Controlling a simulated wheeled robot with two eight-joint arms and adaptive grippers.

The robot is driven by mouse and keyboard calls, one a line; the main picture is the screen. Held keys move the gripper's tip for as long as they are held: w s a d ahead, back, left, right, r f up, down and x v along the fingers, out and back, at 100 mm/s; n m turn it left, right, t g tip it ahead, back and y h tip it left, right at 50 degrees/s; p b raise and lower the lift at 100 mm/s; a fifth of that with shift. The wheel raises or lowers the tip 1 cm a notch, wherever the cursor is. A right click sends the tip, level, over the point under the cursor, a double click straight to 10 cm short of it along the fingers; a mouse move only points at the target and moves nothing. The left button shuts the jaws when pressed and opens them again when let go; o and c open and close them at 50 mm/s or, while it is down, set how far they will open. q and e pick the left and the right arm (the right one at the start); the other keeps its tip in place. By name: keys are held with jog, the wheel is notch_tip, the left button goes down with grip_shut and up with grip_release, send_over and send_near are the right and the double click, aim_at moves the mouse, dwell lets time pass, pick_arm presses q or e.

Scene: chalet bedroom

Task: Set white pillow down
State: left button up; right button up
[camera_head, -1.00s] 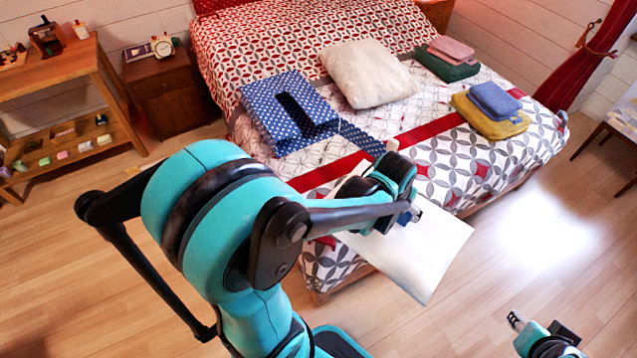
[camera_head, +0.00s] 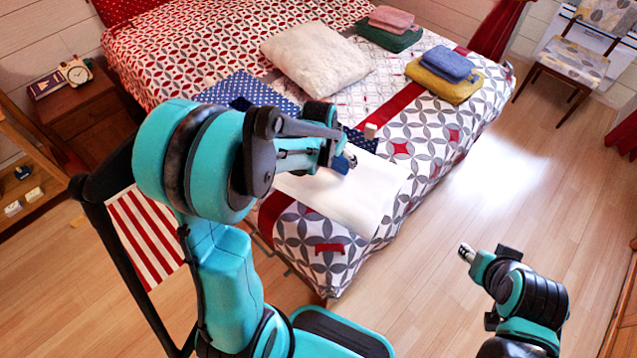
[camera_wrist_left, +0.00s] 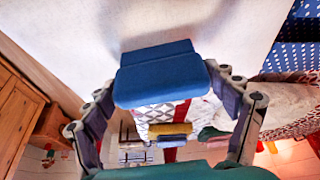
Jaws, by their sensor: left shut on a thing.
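The white pillow (camera_head: 338,205) is a flat, smooth white shape over the near part of the bed (camera_head: 428,150). My left gripper (camera_head: 344,161) is at its upper edge and shut on it. In the left wrist view, the blue fingertips (camera_wrist_left: 160,80) are together and the pillow (camera_wrist_left: 80,35) fills the upper part. Whether its underside touches the bedspread I cannot tell. My right gripper (camera_head: 467,252) is low on the right, over the floor and away from the bed; its opening is unclear.
A fluffy cream cushion (camera_head: 315,60) lies mid-bed. Folded pink and green cloths (camera_head: 390,36) and a blue and yellow stack (camera_head: 445,85) lie to its right. A blue dotted cloth (camera_head: 245,90) is partly behind my arm. The floor right of the bed is clear.

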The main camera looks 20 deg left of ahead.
pick_arm(q)
jog(key=w+a+f, duration=0.2)
jog(key=w+a+f+m+b, duration=0.1)
jog(key=w+a+f, duration=0.1)
jog(key=w+a, duration=0.1)
jog(key=w+a+f+m, duration=0.1)
jog(key=w+a+f, duration=0.1)
jog(key=w+a, duration=0.1)
jog(key=shift+a+f+h, duration=0.1)
jog(key=shift+f+h, duration=0.3)
jog(key=shift+w+a+f+b, duration=0.1)
jog(key=shift+a+f+b, duration=0.05)
jog(key=shift+f+b, duration=0.15)
notch_tip(320, 180, down, 10)
jog(key=b, duration=0.4)
jog(key=shift+r, duration=0.15)
jog(key=shift+f, duration=0.25)
jog(key=o, duration=1.7)
jog(key=shift+o, duration=0.2)
jog(key=shift+r, duration=0.1)
